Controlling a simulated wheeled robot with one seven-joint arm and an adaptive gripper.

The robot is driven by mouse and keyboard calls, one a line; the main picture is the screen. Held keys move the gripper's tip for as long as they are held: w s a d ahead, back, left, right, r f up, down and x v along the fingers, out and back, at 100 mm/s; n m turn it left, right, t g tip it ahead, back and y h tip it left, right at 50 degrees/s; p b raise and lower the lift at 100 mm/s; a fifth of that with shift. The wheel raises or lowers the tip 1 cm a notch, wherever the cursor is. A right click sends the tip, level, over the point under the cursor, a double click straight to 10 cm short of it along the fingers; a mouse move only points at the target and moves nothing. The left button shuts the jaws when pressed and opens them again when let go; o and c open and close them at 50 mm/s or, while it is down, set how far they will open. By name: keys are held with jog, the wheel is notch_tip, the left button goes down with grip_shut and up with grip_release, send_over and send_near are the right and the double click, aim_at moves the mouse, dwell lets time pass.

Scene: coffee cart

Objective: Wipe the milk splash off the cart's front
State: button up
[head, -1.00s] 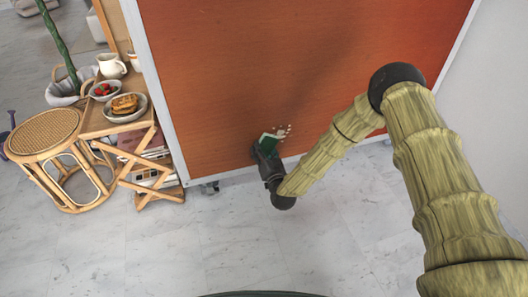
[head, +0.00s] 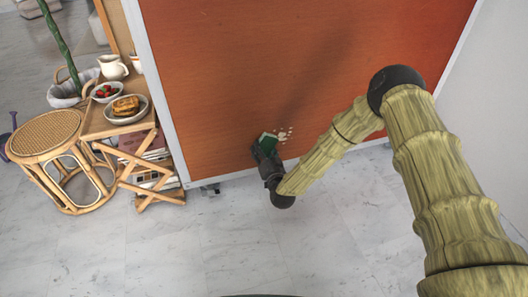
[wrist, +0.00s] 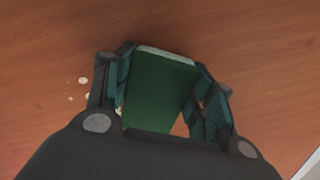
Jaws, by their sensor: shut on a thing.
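The cart's front (head: 310,70) is a large reddish-brown wooden panel with a pale metal edge. The milk splash (head: 284,133) shows as a few small cream spots low on the panel. A few of its spots also show in the wrist view (wrist: 82,81), left of my gripper. My gripper (head: 262,146) is at the lower part of the panel, shut on a green block-like wiper (wrist: 160,92) with a pale edge layer. The wiper is at or very near the panel, just left of the spots in the head view. Whether it touches, and any milk behind it, I cannot tell.
A rattan stool (head: 47,133) and a small wooden side table (head: 100,128) stand left of the cart. The table holds a plate of toast (head: 126,106), a bowl of strawberries and a white jug (head: 112,67). The pale tiled floor (head: 150,250) before the cart is clear.

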aim_at(289, 139)
jog(key=shift+d, duration=0.1)
jog(key=shift+w+d+p, duration=0.2)
jog(key=shift+w+d, duration=0.05)
jog(key=shift+d, duration=0.7)
jog(key=shift+w+d+p, duration=0.15)
jog(key=shift+w+d, duration=0.1)
jog(key=shift+d, duration=0.65)
jog(key=shift+w+d, duration=0.25)
jog(key=shift+d, duration=0.35)
jog(key=shift+w+d, duration=0.3)
jog(key=shift+d, duration=0.35)
jog(key=shift+w+d, duration=0.25)
jog(key=shift+d, duration=0.35)
jog(key=shift+w+d+p, duration=0.2)
jog(key=shift+w+d, duration=0.05)
jog(key=shift+d, duration=0.65)
jog(key=shift+w+d+p, duration=0.15)
jog(key=shift+w+d, duration=0.05)
jog(key=shift+d, duration=0.7)
jog(key=shift+w, duration=0.1)
jog(key=shift+r, duration=0.1)
jog(key=shift+a, duration=0.15)
